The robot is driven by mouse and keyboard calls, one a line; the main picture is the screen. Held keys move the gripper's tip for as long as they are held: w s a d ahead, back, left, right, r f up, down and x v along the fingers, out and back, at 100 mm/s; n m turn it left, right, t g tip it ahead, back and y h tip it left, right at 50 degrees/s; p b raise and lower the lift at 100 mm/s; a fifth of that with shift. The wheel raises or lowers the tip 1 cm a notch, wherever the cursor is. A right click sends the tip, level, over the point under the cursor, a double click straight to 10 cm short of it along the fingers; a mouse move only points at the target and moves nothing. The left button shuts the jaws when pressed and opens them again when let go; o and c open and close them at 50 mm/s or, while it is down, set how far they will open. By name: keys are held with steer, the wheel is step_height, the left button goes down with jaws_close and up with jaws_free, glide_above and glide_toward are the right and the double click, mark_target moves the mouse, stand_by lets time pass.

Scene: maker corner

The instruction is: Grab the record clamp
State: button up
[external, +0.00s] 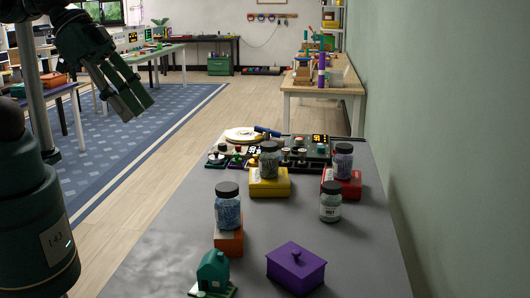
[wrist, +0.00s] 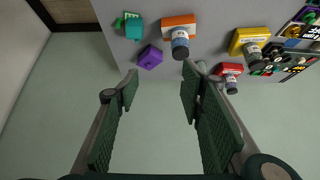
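My gripper (external: 135,108) is raised at the upper left in the external view, left of the grey table and apart from everything on it. In the wrist view its two padded fingers (wrist: 160,77) are spread wide with nothing between them. I cannot tell for certain which thing is the record clamp. Several small knob-like pieces (external: 216,158) stand in a cluster at the table's far end, near a pale round disc (external: 243,134). They are too small to tell apart. Part of this cluster (wrist: 285,62) shows at the right edge of the wrist view.
On the table (external: 180,243), lidded jars stand on an orange box (external: 228,241), a yellow box (external: 269,187) and a red box (external: 350,190). Another jar (external: 330,207) stands alone. A green house (external: 212,270) and purple box (external: 296,268) are near the front. A wall runs along the right.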

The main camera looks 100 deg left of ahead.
steer(key=shift+w+a, duration=0.1)
stand_by(0.3)
steer(key=w+a+n+g+y, duration=0.1)
steer(key=w+a+n+g, duration=0.1)
steer(key=w+a+n, duration=0.65)
steer(key=n+g+h+b, duration=0.15)
steer(key=n+g, duration=0.35)
steer(key=n, duration=0.9)
glide_above(256, 155)
steer(key=shift+y, duration=0.25)
steer(key=f, duration=2.6)
steer(key=shift+d+b, duration=0.3)
steer(key=shift+b, duration=0.1)
steer(key=shift+s+a+f, duration=0.1)
steer(key=shift+a+f, duration=0.15)
steer(key=shift+a, duration=0.1)
